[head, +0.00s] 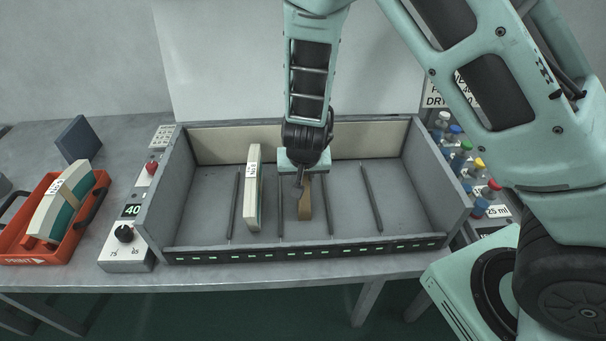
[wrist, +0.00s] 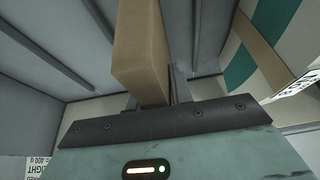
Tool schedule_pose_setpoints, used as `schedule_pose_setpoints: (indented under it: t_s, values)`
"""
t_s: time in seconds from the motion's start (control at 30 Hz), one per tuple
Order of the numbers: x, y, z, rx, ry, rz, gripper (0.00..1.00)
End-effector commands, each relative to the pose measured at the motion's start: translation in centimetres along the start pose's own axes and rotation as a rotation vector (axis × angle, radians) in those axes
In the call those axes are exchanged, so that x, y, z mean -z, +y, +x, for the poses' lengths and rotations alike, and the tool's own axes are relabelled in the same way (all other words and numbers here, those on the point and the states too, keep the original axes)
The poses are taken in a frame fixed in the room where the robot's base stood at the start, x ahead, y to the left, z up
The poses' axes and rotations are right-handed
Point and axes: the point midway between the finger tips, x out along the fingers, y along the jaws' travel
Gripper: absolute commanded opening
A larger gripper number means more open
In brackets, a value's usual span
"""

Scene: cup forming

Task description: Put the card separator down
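The card separator is a tan-brown upright slab (head: 305,201) inside the grey open box (head: 408,216), right of the white-and-teal pack (head: 254,188). My gripper (head: 301,182) points straight down from above with its fingers at the separator. In the wrist view the separator (wrist: 140,50) comes out from between the dark fingers, which look closed on it. Its lower end is close to the box floor; I cannot tell whether it touches. The pack also shows in the wrist view (wrist: 262,45), apart from the separator. The fingertips are mostly hidden.
Thin dark rods (head: 371,198) divide the box floor; the right part is empty. Left of the box are a control unit (head: 127,245) reading 40 and an orange tray (head: 41,248) holding another pack (head: 60,204). Bottles with coloured caps (head: 462,158) stand at right.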

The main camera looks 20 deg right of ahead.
Motion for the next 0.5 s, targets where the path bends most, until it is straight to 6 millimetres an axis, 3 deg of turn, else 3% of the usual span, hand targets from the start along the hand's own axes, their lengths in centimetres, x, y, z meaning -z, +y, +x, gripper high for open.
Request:
schedule_pose_setpoints:
  t_s: [0.03, 0.1, 0.37, 0.5]
  values:
    - [0.0, 0.0, 0.1, 0.000, 0.000, 0.000, 0.33]
    - [0.0, 0.0, 0.0, 0.000, 0.000, 0.000, 0.44]
    - [0.0, 0.0, -0.1, 0.000, 0.000, 0.000, 0.44]
    - [0.1, 0.0, -1.2, -0.001, 0.001, -0.002, 0.44]
